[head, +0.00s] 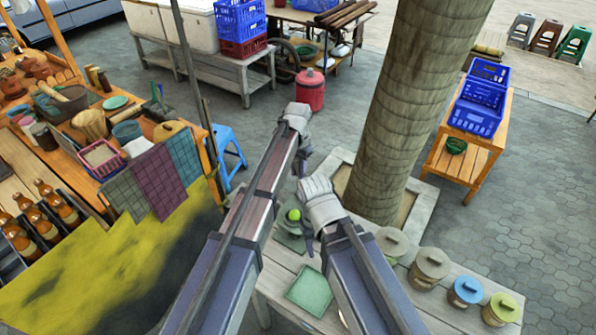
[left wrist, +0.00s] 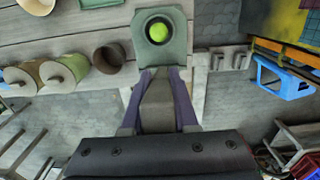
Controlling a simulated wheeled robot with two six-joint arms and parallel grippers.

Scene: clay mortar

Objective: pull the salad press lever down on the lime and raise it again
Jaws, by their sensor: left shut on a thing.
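The salad press (head: 290,240) is a green piece on the grey wooden table, with the bright green lime (head: 294,215) on it. In the left wrist view the lime (left wrist: 159,32) lies in a round dark recess of the green press (left wrist: 160,12). My left gripper (left wrist: 161,73) reaches the near end of the green part, its two fingers on either side of it, shut on what I take for the lever; the exact grip is partly hidden. In the head view my left gripper (head: 303,163) is above and behind the lime. My right gripper (head: 308,235) is beside the press, its fingers too small to read.
A green square board (head: 310,292) lies on the table near the front. Several lidded pots (head: 430,266) stand along its right side. A thick tree trunk (head: 413,100) rises just behind the table. A stall counter with a hanging cloth (head: 155,182) is at left.

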